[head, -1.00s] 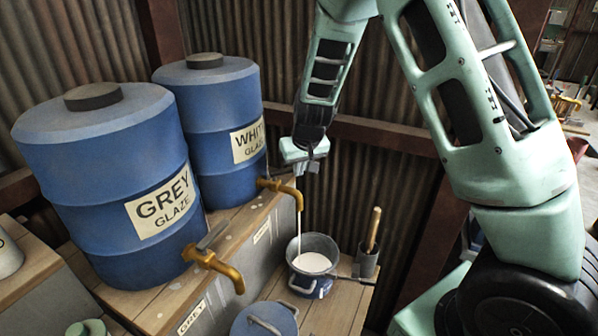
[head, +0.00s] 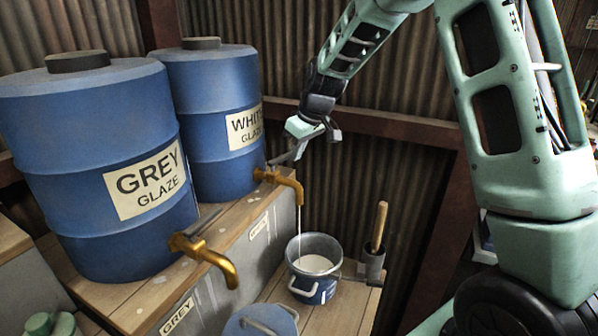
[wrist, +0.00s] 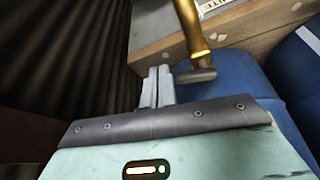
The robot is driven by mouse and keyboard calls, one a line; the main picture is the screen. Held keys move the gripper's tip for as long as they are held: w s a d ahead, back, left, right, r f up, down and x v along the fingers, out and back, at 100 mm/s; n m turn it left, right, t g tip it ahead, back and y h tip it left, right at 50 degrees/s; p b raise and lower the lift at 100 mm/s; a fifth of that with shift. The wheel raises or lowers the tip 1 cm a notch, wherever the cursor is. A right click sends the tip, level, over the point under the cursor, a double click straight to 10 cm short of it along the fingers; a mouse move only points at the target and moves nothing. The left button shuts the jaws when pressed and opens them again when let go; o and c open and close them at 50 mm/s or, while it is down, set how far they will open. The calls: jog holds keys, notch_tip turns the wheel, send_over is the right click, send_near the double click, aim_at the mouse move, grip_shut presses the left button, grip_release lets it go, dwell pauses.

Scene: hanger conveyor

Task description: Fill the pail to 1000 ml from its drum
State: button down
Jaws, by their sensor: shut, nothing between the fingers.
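The blue drum labelled WHITE GLAZE (head: 205,125) stands on a wooden shelf. Its brass tap (head: 288,182) runs a thin white stream into the pail (head: 305,290) below. The pail is partly filled with white liquid; I cannot read its level. The tap also shows in the wrist view (wrist: 190,30), with its grey lever (wrist: 195,76) just right of my fingers. My gripper (head: 298,151) is shut and empty, beside the lever and above the tap. My shut fingers show in the wrist view (wrist: 158,74); I cannot tell whether they touch the lever.
A GREY GLAZE drum (head: 90,165) with its own brass tap (head: 212,262) stands at the left. A lidded blue pail (head: 245,322) is at the bottom. A holder with a wooden-handled tool (head: 379,225) stands right of the pail. A corrugated wall is behind.

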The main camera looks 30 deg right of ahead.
jog(key=shift+w+n+b, duration=0.45)
jog(key=shift+w+n, duration=0.3)
jog(key=shift+n, duration=0.05)
jog(key=shift+w, duration=0.15)
jog(key=shift+a, duration=0.1)
jog(key=shift+s+a+b, duration=0.35)
jog(key=shift+s+a, duration=0.05)
jog(key=shift+s, duration=0.25)
